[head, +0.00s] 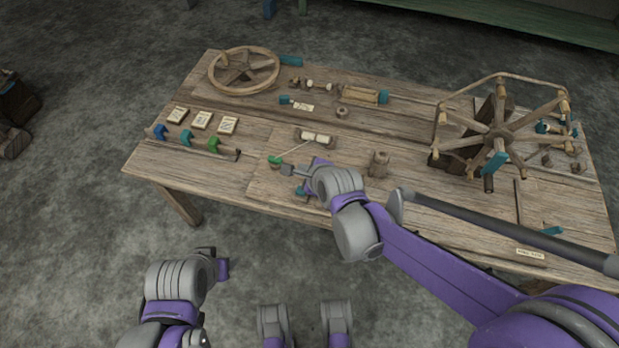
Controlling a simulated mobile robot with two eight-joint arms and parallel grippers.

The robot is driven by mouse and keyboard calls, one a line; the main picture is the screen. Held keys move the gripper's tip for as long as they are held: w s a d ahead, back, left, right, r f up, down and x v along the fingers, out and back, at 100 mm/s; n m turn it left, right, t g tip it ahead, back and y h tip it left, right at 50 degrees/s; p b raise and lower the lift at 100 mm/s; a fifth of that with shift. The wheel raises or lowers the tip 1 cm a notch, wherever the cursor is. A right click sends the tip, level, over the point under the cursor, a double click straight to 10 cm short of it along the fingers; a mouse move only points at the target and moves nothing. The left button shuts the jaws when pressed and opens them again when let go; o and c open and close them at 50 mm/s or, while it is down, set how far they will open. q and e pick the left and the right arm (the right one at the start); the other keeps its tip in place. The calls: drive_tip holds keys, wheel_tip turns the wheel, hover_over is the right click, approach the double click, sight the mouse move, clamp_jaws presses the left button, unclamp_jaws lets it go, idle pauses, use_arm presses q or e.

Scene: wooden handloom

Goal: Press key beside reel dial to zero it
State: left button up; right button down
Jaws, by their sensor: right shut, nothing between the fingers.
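The wooden reel (500,133) stands at the right end of the table, with spokes and a rim of bars on a dark base. I cannot make out its dial or the key beside it. My right gripper (289,171) is shut and empty over the front middle of the table, well left of the reel. It is close to a small green-topped piece (275,160), and I cannot tell whether they touch. My left arm is low at the bottom left, off the table; its fingers cannot be made out.
A spoked wheel (244,69) lies at the back left of the wooden table (370,150). Paper cards (201,120) and a rack of coloured spools (186,138) are at the left. A wooden block (378,164) stands between my right gripper and the reel.

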sight(304, 193)
drive_tip(key=shift+w+a+f+m, duration=0.1)
drive_tip(key=shift+w+f+m, duration=0.1)
drive_tip(key=shift+w+m, duration=0.1)
drive_tip(key=shift+s, duration=0.1)
wheel_tip(304, 193, down, 8)
drive_tip(key=b, duration=0.6)
drive_tip(key=shift+f, duration=0.4)
drive_tip(key=shift+b, duration=0.3)
idle(1.3)
drive_tip(key=shift+f, duration=0.4)
